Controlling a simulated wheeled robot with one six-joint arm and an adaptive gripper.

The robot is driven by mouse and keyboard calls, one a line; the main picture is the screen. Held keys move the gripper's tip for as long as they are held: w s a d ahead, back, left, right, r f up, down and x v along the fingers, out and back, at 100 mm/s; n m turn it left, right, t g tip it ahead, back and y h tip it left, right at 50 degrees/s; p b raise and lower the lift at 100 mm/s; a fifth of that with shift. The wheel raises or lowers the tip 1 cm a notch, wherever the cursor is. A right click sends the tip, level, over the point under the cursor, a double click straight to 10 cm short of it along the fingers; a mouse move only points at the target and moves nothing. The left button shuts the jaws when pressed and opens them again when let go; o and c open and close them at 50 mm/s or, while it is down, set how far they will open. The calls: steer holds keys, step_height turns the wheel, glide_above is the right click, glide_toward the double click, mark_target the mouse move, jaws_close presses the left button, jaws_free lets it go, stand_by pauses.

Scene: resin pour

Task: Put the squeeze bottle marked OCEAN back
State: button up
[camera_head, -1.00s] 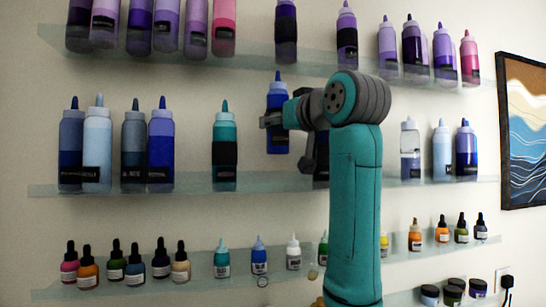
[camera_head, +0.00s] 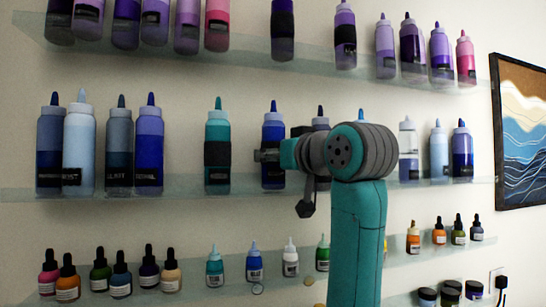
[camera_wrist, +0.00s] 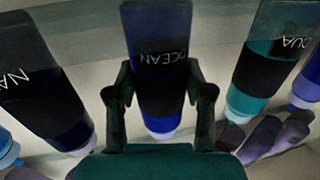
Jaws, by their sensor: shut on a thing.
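The squeeze bottle marked OCEAN (camera_head: 273,132) is dark blue with a black label band and stands upright in my gripper (camera_head: 268,156). In the wrist view the bottle (camera_wrist: 158,30) appears upside down, its label readable between the two fingers of my gripper (camera_wrist: 158,98). My gripper is shut around its middle. Its base is at about the level of the middle glass shelf (camera_head: 245,186); I cannot tell whether it touches.
The teal AQUA bottle (camera_head: 217,130) stands to the left, with a small gap. A dark bottle (camera_head: 320,123), partly hidden by my arm, stands to the right. Purple bottles (camera_head: 345,40) line the upper shelf; small dropper bottles (camera_head: 254,262) line the lower one.

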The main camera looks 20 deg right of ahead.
steer(key=o, duration=1.1)
steer(key=shift+f, duration=0.15)
steer(key=shift+r, duration=0.2)
steer(key=v, duration=1.2)
